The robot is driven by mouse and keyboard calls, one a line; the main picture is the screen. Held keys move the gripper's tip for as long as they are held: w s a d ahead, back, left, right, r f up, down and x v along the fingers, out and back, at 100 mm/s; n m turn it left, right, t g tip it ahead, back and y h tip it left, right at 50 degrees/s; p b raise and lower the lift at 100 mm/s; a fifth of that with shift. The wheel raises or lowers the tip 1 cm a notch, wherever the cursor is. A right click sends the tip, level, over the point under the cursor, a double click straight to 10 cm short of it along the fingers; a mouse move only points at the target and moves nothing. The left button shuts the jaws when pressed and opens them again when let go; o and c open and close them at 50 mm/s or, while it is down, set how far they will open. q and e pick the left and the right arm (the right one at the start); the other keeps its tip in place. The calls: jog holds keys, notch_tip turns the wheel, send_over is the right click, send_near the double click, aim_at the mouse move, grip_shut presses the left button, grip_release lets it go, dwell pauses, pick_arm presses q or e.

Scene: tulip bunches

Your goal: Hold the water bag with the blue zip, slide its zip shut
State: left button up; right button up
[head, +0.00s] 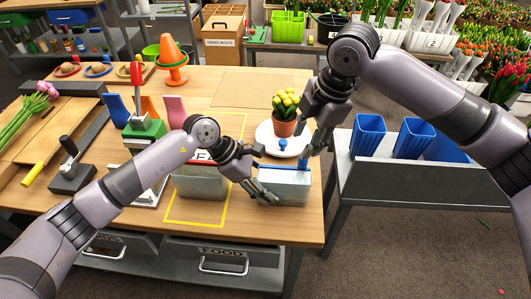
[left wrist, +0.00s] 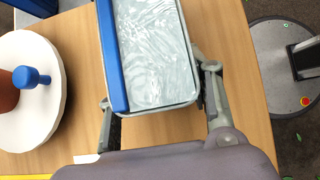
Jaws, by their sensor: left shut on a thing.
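The water bag with the blue zip (head: 284,189) is a clear, box-shaped bag near the table's front right edge. Its blue zip (head: 285,168) runs along the top. In the left wrist view the rippled water bag (left wrist: 158,50) has the blue zip (left wrist: 113,58) along its left side. My left gripper (head: 266,194) is shut on the bag, its fingers on either side. My right gripper (head: 316,147) points down above the bag's right end, beside a small upright blue piece (head: 303,161). Whether it touches that piece is unclear.
Another clear bag (head: 200,184) stands left, partly behind my left arm, inside a yellow outline (head: 196,225). Blue buckets (head: 367,134) stand at right.

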pick_arm(q)
jog(key=o, duration=1.2)
jog(key=shift+c, duration=0.2)
jog(key=shift+r, duration=0.1)
jog(key=v, duration=1.2)
